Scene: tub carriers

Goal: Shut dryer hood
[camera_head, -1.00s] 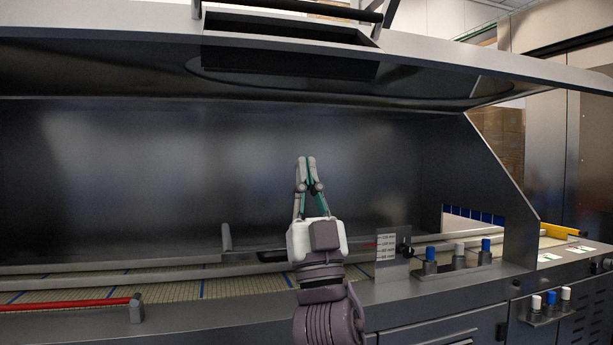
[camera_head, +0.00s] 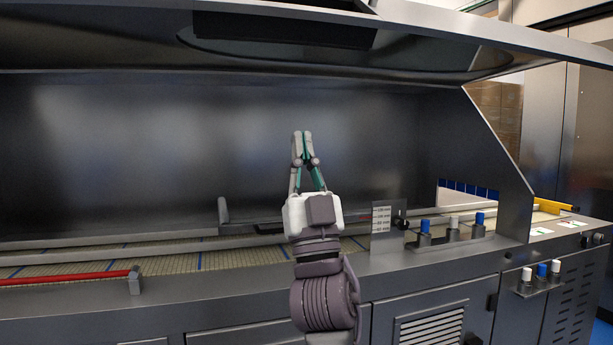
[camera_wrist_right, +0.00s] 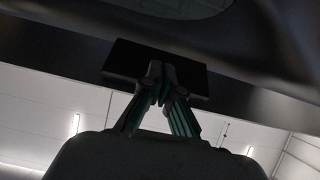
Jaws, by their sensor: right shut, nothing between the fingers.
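The dryer hood (camera_head: 120,52) is raised and spans the top of the head view. Its dark underside and a black recessed handle plate (camera_head: 285,34) face down toward me. My right gripper (camera_head: 301,134) points up, shut and empty, below the hood's front edge in the head view. In the right wrist view the shut fingertips (camera_wrist_right: 161,68) overlap the black plate (camera_wrist_right: 125,62) under the hood (camera_wrist_right: 268,50); I cannot tell whether they touch it. My left gripper is out of view.
The conveyor mesh (camera_head: 165,263) runs under the hood, with grey rails and a red bar (camera_head: 65,279) at left. A scale plate (camera_head: 383,232) and several blue and white knobs (camera_head: 454,224) stand at right. The space between hood and conveyor is open.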

